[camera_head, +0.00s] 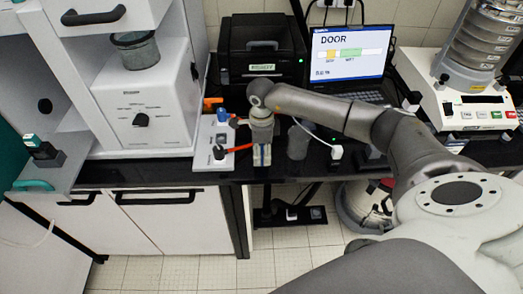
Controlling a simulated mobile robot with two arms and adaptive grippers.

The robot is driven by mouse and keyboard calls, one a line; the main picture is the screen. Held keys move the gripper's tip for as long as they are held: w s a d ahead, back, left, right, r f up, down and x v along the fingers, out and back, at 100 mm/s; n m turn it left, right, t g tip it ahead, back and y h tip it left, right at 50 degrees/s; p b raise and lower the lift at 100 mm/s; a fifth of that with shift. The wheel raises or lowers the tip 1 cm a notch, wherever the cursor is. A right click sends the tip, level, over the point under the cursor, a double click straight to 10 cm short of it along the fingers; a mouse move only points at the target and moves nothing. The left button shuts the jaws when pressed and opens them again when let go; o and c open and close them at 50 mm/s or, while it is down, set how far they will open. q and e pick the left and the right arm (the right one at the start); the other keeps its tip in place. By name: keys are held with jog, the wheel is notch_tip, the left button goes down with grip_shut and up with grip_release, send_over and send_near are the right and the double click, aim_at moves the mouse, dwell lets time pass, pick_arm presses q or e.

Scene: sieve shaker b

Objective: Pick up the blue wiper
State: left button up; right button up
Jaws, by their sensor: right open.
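A small blue item (222,115), which looks like the blue wiper, stands on a white board (216,139) on the black bench; it is too small to make out its shape fully. My right arm reaches in from the right across the bench. My right gripper (262,160) points down at the bench's front edge, to the right of the white board and apart from the blue item. It is open; its fingers are small and partly hidden by the wrist. My left gripper is out of view.
An orange item (212,102) and a red-handled item (235,150) are by the white board. A white machine (145,100) stands left. A black printer (262,50) and a laptop (350,50) are behind. A sieve shaker (478,105) stands right.

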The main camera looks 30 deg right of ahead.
grip_shut()
dwell(0.4)
jog(key=shift+w+r+b, duration=0.1)
jog(key=shift+r+b, duration=0.2)
jog(key=shift+r, duration=0.25)
jog(key=s+a+r+b, duration=0.6)
jog(key=s+a+r, duration=0.3)
jog(key=s+r, duration=0.2)
jog(key=shift+r, duration=0.45)
